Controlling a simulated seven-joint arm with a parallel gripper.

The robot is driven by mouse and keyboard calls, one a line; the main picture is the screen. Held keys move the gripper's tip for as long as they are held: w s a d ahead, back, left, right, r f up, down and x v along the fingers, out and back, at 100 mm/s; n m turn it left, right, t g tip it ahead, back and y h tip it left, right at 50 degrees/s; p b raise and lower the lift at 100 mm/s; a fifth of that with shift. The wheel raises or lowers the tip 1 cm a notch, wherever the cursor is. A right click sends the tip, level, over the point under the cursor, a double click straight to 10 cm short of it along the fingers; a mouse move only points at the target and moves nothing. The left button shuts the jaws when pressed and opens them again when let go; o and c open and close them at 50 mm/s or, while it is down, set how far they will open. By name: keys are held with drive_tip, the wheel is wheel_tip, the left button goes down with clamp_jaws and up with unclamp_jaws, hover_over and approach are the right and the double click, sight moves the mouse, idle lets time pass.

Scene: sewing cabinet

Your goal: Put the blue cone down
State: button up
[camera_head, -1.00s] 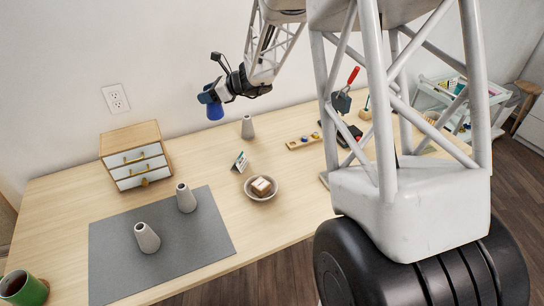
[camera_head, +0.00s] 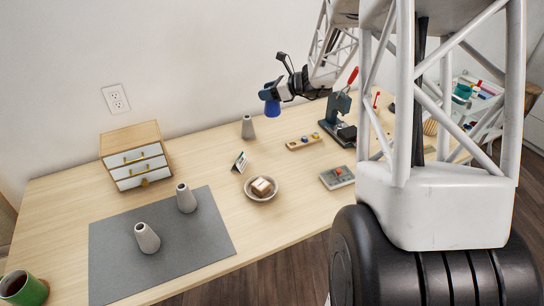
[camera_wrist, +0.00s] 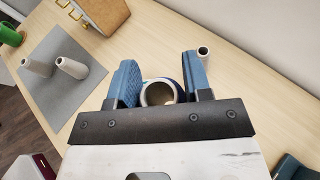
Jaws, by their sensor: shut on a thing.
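The blue cone (camera_head: 272,109) hangs below my gripper (camera_head: 269,94), in the air above the back of the table. In the wrist view its round open top (camera_wrist: 158,93) sits between the two blue fingers of my gripper (camera_wrist: 160,85), which are shut on it. Three grey cones stand upright on the table. One (camera_head: 248,127) is at the back, left of and below the held cone in the head view. The other two, a nearer one (camera_head: 147,238) and a farther one (camera_head: 186,198), stand on the grey mat (camera_head: 200,240).
A small drawer cabinet (camera_head: 135,155) stands at the back left. A bowl with a block (camera_head: 261,188), a small card (camera_head: 239,162), a tray of coloured pieces (camera_head: 304,142), a grey box (camera_head: 338,177) and a press (camera_head: 338,118) stand to the right. A green mug (camera_head: 23,289) is front left.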

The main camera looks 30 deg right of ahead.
sight(268, 115)
wheel_tip(268, 115, down, 10)
drive_tip(key=shift+r, duration=0.15)
idle(0.3)
wheel_tip(268, 115, down, 6)
idle(0.6)
drive_tip(key=shift+f, duration=1.95)
drive_tip(key=shift+f, duration=0.1)
drive_tip(key=o, duration=1.2)
